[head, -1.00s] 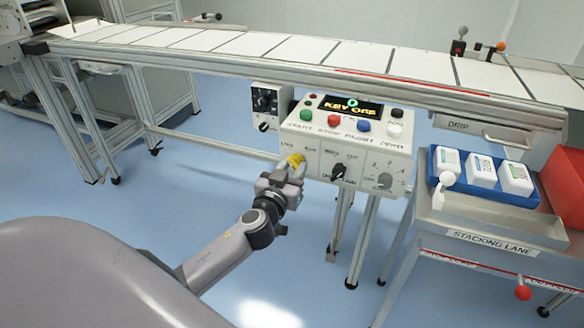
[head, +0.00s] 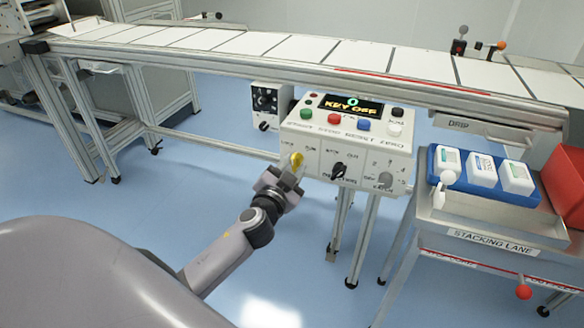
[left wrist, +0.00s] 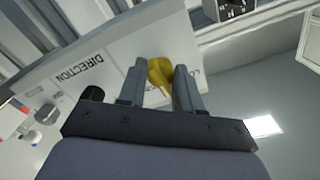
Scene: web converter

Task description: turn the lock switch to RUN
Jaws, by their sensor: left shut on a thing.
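The yellow lock switch (head: 297,159) is at the left end of the control box's lower front face. My left gripper (head: 291,168) reaches it from below and in front. In the left wrist view the two fingers of my left gripper (left wrist: 161,72) stand on either side of the yellow lock switch (left wrist: 160,71), shut on it. The display (head: 351,106) on top of the box reads KEY OFF. My right gripper is not in view.
The control box (head: 318,145) also carries a black direction knob (head: 339,171), a grey dial (head: 385,180) and several coloured buttons. A conveyor (head: 240,55) runs behind. A cart with a blue tray (head: 437,160) of white bottles stands to the right. Open floor lies to the left.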

